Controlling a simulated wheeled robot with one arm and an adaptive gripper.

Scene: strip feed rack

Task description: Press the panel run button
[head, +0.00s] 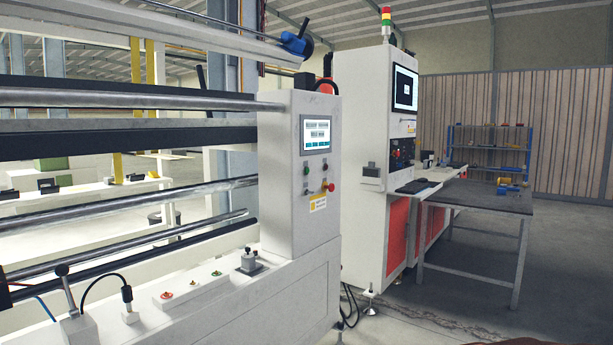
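The white control panel (300,222) stands upright at the right end of the roller machine, near the middle of the head view. It carries a lit touch screen (316,134). Below the screen is a small group of buttons (325,185), with a red knob (331,187) at its right side. The buttons are too small for me to read any label, so I cannot tell which one is the run button. My gripper is not in view, and nothing covers the panel face.
A low white ledge (205,300) with red and green buttons (166,295) and a dark knob (250,262) juts out at the lower left. A tall white cabinet (370,225) and a grey table (480,198) stand to the right. Open floor (480,310) lies at the lower right.

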